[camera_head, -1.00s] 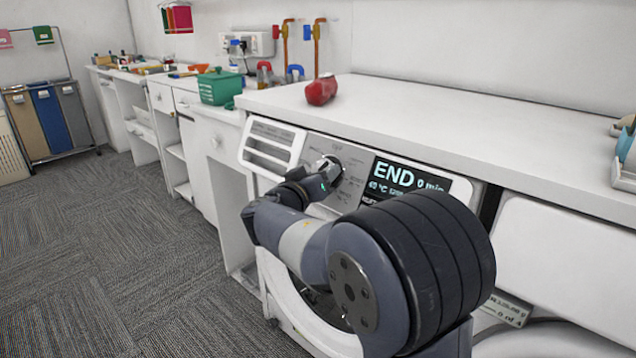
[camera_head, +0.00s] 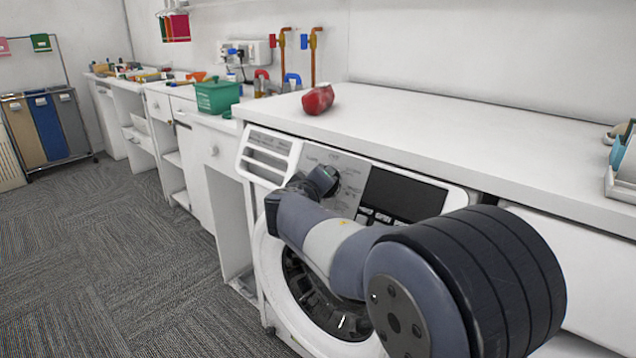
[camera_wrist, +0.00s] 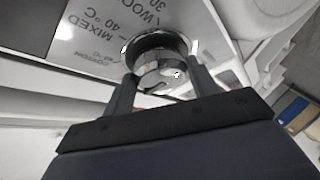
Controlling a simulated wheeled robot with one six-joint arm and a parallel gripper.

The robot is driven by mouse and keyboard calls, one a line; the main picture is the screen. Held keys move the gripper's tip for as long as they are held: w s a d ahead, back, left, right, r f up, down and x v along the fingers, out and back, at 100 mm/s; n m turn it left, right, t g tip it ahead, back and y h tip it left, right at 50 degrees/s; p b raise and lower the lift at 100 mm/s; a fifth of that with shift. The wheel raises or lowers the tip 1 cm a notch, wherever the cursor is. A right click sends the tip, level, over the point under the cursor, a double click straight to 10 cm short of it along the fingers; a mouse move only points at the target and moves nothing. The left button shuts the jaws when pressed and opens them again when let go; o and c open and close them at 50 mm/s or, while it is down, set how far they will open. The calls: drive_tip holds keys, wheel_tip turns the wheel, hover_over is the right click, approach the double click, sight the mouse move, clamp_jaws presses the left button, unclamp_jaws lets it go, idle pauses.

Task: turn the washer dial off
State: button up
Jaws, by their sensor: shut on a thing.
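The washer (camera_head: 262,262) has a round dial (camera_head: 331,176) on its front panel, left of the display (camera_head: 400,196). The display is dark and blank. In the wrist view the dial (camera_wrist: 160,62) is a shiny round knob among printed programme labels. My gripper (camera_wrist: 165,72) has one finger on each side of the dial and is shut on it. In the head view my gripper (camera_head: 322,180) is at the dial, and my wrist hides part of it. The dial's exact pointer position is too small to tell.
A red object (camera_head: 318,99) lies on the white worktop (camera_head: 420,125) above the washer. A green basket (camera_head: 217,95) stands on the counter to the left. Laundry bins (camera_head: 48,128) stand at the far left. The grey carpet (camera_head: 110,250) is clear.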

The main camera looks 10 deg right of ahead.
idle(0.3)
drive_tip(key=o, duration=1)
drive_tip(key=v, duration=1.1)
drive_tip(key=shift+d, duration=0.1)
drive_tip(key=shift+w+d, duration=0.1)
drive_tip(key=shift+w, duration=0.1)
drive_tip(key=x, duration=1)
drive_tip(key=shift+w+f, duration=0.2)
drive_tip(key=shift+w, duration=0.1)
